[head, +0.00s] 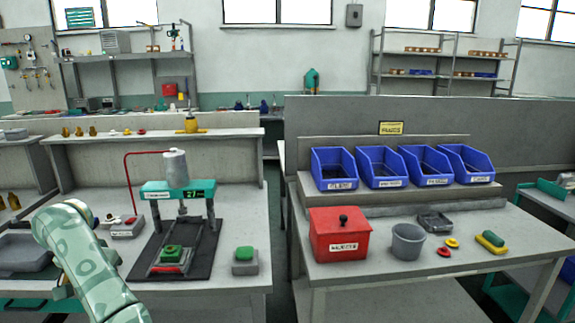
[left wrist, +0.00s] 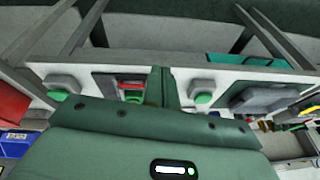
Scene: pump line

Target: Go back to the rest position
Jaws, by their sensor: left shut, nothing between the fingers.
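My left arm comes in at the lower left of the head view, over the left bench (head: 225,300); its gripper cannot be made out there. In the left wrist view my left gripper (left wrist: 161,86) shows as dark green fingers, closed together and empty, with the bench edge beyond them. The press (head: 175,190) with its red hose stands on a dark mat, with a green-topped part on its base. A grey box with a green button (head: 244,255) sits right of the mat. The left wrist view shows two such buttons. My right gripper is in neither view.
A grey tray (head: 22,252) lies at the left bench's left end. On the right bench are a red box (head: 339,235), a grey cup (head: 407,241), small coloured parts and a row of blue bins (head: 334,170). A gap separates the two benches.

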